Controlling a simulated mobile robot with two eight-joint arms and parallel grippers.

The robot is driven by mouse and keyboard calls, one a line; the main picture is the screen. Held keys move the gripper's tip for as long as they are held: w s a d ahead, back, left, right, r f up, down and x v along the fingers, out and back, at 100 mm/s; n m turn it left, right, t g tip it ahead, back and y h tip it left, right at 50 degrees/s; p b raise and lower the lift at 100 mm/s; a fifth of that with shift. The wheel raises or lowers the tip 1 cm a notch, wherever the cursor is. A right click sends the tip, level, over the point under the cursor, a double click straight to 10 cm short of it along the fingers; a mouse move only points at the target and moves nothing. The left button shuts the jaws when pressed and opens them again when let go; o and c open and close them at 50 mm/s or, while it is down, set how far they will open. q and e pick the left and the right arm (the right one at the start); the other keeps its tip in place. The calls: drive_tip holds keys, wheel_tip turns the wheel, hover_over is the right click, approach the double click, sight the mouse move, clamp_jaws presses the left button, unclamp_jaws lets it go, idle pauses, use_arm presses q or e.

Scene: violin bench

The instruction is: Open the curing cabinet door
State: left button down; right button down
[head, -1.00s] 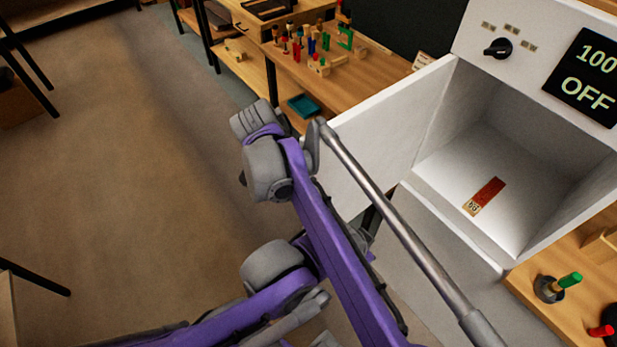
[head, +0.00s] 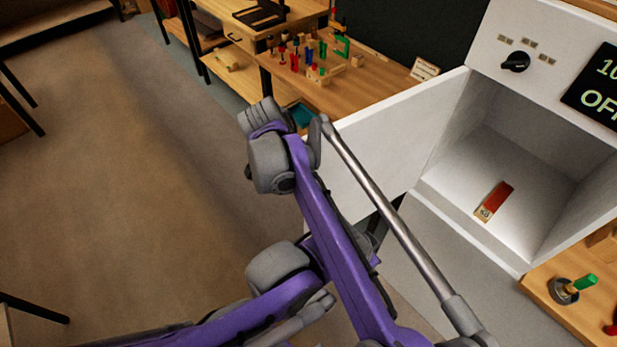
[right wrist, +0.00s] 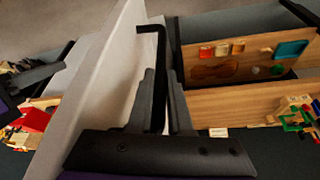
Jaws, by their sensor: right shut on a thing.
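The white curing cabinet (head: 425,200) stands at the right of the head view. Its white door (head: 395,125) stands well open on the left side, showing the inside. The door also shows edge-on in the right wrist view (right wrist: 100,75), with a black bar handle (right wrist: 176,45) on its face. My right gripper (right wrist: 162,74) is shut on this handle, its dark fingers on either side of the bar. In the head view my purple arm crosses in front of the door and the fingers are hidden.
A red-labelled block (head: 497,200) lies on the cabinet floor. A black dial (head: 515,62) and a display (head: 597,90) are on its front. A wooden bench (head: 385,75) with small coloured parts stands behind the door. Open floor (head: 130,190) lies to the left.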

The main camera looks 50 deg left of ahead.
drive_tip(key=c, duration=0.8)
unclamp_jaws()
drive_tip(key=shift+w, duration=0.15)
drive_tip(key=shift+c, duration=0.2)
drive_tip(key=v, duration=1.1)
drive_tip(key=shift+f, duration=0.1)
